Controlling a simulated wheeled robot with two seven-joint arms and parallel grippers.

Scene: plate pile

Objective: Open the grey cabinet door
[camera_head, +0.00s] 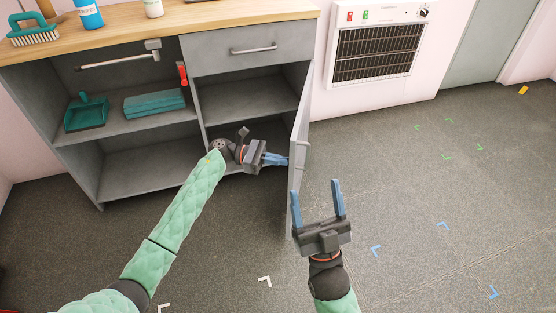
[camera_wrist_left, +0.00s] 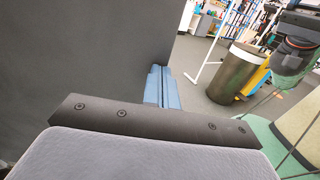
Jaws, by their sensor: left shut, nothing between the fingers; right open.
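The grey cabinet door (camera_head: 299,120) stands swung outward from the right side of the grey cabinet, seen nearly edge-on, and the lower compartments are exposed. A handle (camera_head: 306,147) shows on its outer face. My left gripper (camera_head: 283,160) is shut and empty, on the inner side of the door. Its blue fingertips are at or very near the door's inner face; I cannot tell if they touch. In the left wrist view the closed fingers (camera_wrist_left: 163,88) lie beside a large grey panel (camera_wrist_left: 90,60). My right gripper (camera_head: 317,205) is open and empty, in front of the door's outer side.
The cabinet has a closed drawer (camera_head: 250,48) above the door opening. A wall heater (camera_head: 378,52) is at right. The floor (camera_head: 430,200) at right is clear. A bin (camera_wrist_left: 235,72) shows in the wrist view.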

